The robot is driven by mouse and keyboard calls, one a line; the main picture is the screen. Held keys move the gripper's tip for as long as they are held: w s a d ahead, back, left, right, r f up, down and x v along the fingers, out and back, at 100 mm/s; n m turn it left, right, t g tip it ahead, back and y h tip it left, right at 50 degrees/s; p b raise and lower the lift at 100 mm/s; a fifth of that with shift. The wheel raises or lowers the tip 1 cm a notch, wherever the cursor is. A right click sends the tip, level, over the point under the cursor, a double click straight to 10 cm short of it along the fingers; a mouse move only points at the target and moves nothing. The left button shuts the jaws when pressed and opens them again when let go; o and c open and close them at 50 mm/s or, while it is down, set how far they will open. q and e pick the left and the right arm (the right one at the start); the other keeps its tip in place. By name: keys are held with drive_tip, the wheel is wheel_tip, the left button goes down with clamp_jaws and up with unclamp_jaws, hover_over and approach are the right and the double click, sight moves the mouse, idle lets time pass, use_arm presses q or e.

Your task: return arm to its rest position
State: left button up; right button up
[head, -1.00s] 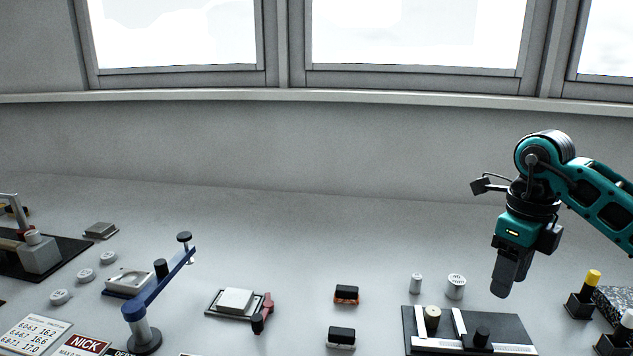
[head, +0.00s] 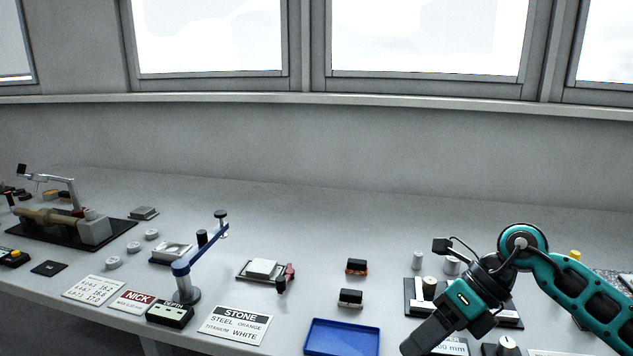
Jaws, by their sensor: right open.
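My right arm is teal and comes in from the right in the head view. Its dark gripper (head: 420,338) points down and left at the lower right, in front of a black fixture plate (head: 508,322). The jaws are open with nothing visible between them, though the gap is hard to see from this side. The gripper and wrist hide part of the plate and a card marked in mm (head: 452,347). My left arm and gripper are not in view.
A blue tray (head: 342,322) lies just left of the gripper. Two small metal cylinders (head: 418,260) stand behind the wrist. The back of the bench is clear.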

drive_tip(key=s+a+r+m+t+y, duration=0.25)
drive_tip(key=a+m+y, duration=0.25)
drive_tip(key=a+y, duration=0.5)
drive_tip(key=s+d+f+m+t+h, duration=0.1)
drive_tip(key=d+f+m+t+h, duration=0.45)
drive_tip(key=m, duration=0.95)
drive_tip(key=d+f+m+t+h, duration=0.2)
drive_tip(key=f+m+t+h, duration=0.7)
drive_tip(key=m, duration=0.5)
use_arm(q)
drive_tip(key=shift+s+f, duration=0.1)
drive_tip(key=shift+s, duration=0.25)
use_arm(e)
drive_tip(key=s+d+f+m+g, duration=0.2)
drive_tip(key=s+f+m, duration=0.1)
drive_tip(key=s+f, duration=0.2)
drive_tip(key=s+d+f+m+g+h, duration=0.1)
drive_tip(key=s+d+f+m+g, duration=0.1)
drive_tip(key=s+f, duration=0.4)
drive_tip(key=shift+f+m+g, duration=0.3)
drive_tip(key=shift+m+g, duration=0.3)
drive_tip(key=shift+m, duration=0.4)
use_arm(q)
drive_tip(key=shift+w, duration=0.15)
use_arm(e)
drive_tip(key=shift+h, duration=0.25)
